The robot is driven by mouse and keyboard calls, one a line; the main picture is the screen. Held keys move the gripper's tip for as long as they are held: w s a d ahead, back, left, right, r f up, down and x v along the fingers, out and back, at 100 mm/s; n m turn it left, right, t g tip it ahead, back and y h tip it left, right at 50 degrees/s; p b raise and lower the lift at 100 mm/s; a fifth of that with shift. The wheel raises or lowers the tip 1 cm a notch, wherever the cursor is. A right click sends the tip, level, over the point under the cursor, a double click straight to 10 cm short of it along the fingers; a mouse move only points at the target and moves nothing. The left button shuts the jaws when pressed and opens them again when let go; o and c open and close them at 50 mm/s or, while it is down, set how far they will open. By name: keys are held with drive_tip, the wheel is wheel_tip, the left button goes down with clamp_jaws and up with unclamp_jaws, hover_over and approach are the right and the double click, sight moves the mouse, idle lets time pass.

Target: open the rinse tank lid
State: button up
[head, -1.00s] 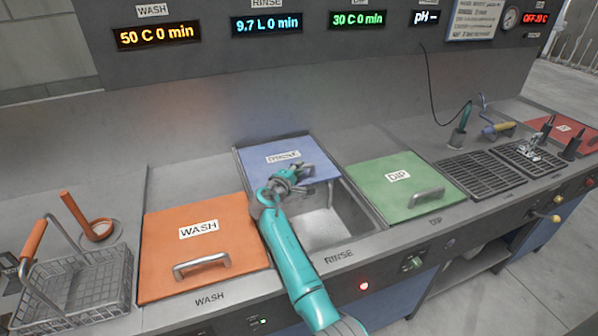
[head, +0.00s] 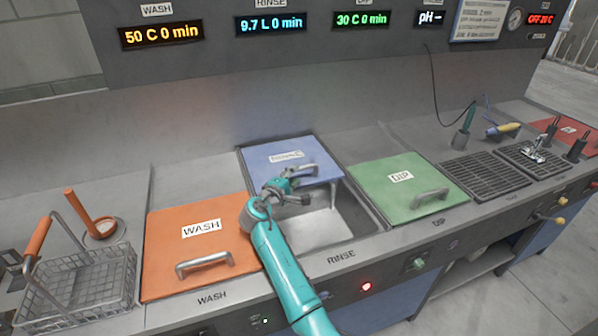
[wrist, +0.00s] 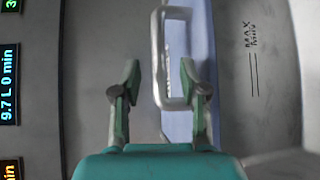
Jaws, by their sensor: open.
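The blue rinse lid (head: 268,155) lies flat and pushed back, covering only the rear part of the rinse tank (head: 318,232). The front of the tank is uncovered and its grey inside shows. The lid's metal handle (head: 303,168) is near its front edge and is partly hidden by my gripper (head: 289,190). In the wrist view, my gripper (wrist: 160,75) is open, with one finger on each side of the near part of the handle (wrist: 157,55). Neither finger visibly grips it. The blue lid also shows behind the handle in the wrist view (wrist: 201,40).
The orange wash lid (head: 168,238) is shut at left, and the green dip lid (head: 375,188) is shut at right. A wire basket (head: 85,285) stands at far left. The display panel (head: 210,60) rises behind the counter.

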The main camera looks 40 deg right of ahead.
drive_tip(key=f+v, duration=0.1)
drive_tip(key=v, duration=0.5)
drive_tip(key=shift+s+r, duration=0.15)
drive_tip(key=shift+r, duration=0.35)
drive_tip(key=shift+a, duration=0.15)
